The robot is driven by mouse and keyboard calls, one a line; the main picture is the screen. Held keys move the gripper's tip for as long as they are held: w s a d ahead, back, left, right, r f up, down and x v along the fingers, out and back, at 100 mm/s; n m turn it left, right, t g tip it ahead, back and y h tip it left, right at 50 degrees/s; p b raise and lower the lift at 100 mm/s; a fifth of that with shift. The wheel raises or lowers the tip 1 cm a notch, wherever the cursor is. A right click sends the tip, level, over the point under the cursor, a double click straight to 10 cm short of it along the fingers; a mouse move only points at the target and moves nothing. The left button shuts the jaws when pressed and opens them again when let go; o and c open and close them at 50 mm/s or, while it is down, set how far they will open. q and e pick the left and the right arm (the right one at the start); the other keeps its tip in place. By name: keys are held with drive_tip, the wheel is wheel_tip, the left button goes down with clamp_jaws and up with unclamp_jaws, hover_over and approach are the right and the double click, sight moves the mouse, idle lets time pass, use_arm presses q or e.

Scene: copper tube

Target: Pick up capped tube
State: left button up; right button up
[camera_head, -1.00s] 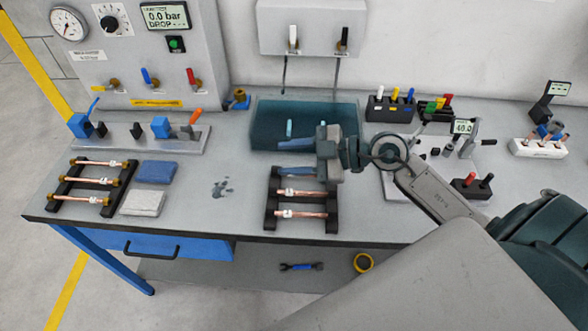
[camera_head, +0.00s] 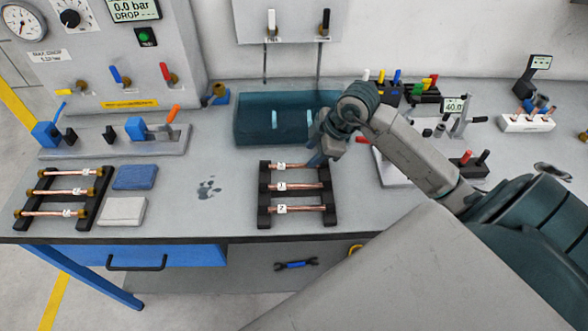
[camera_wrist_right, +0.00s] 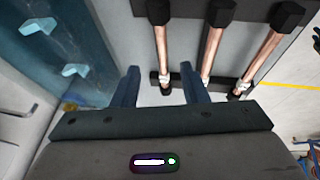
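Three copper tubes with white labels lie across a black rack (camera_head: 264,212) in the middle of the bench: a back tube (camera_head: 290,165), a middle tube (camera_head: 304,187) and a front tube (camera_head: 304,209). They also show in the right wrist view, the nearest one (camera_wrist_right: 160,50) ahead of the fingers and dark blocks at the tubes' upper ends. I cannot tell which is capped. My right gripper (camera_head: 316,158) is at the right end of the back tube. In the wrist view its blue fingers (camera_wrist_right: 160,88) are apart with nothing held. My left gripper is not in view.
A left rack (camera_head: 97,208) holds three tubes with brass-coloured ends. A teal basin (camera_head: 262,122) stands behind the middle rack. Fixtures and a dark plug block (camera_head: 468,166) are at the right.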

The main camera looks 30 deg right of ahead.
sight(299, 165)
drive_tip(key=shift+a+b+x, duration=0.2)
drive_tip(key=shift+b+x, duration=0.85)
drive_tip(key=shift+x, duration=0.1)
drive_tip(key=shift+a+b+x, duration=0.15)
drive_tip(key=shift+b+x, duration=0.9)
drive_tip(key=shift+x, duration=0.1)
drive_tip(key=shift+w+a+f+b, duration=0.15)
drive_tip(key=shift+w+f+b, duration=0.1)
drive_tip(key=shift+f+b, duration=0.15)
drive_tip(key=shift+r, duration=0.1)
drive_tip(key=shift+c, duration=0.4)
clamp_jaws()
